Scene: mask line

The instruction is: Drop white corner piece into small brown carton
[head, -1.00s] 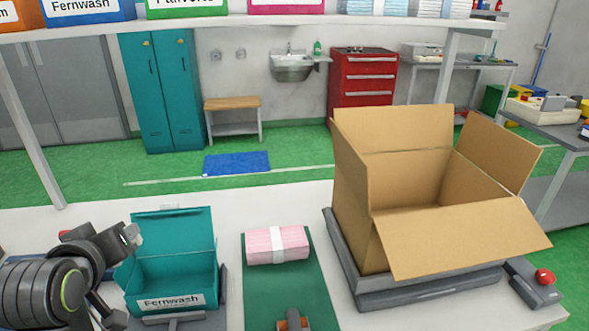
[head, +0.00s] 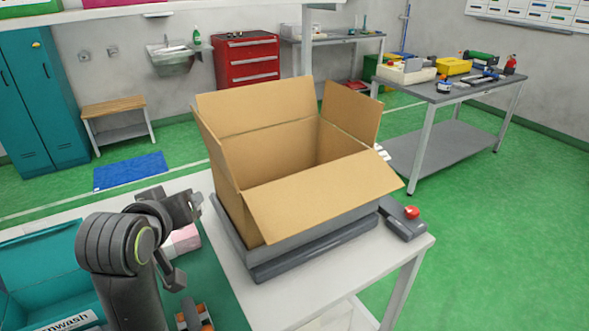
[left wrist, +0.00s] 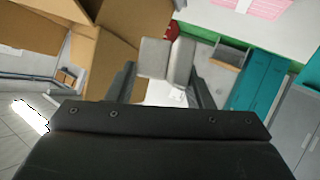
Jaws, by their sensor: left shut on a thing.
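The brown carton (head: 305,157) stands open, flaps spread, on a grey scale-like base (head: 310,262) on the white table. It also shows at upper left in the left wrist view (left wrist: 105,62). My left gripper (head: 193,204) is just left of the carton, outside its left wall, around flap-hinge height or lower. My right gripper is not in view.
A teal bin (head: 40,262) is at lower left. A pink pack (head: 182,243) lies behind my left arm on a green mat (head: 222,283). A grey box with a red button (head: 404,222) sits right of the carton. The table's right edge is close beyond it.

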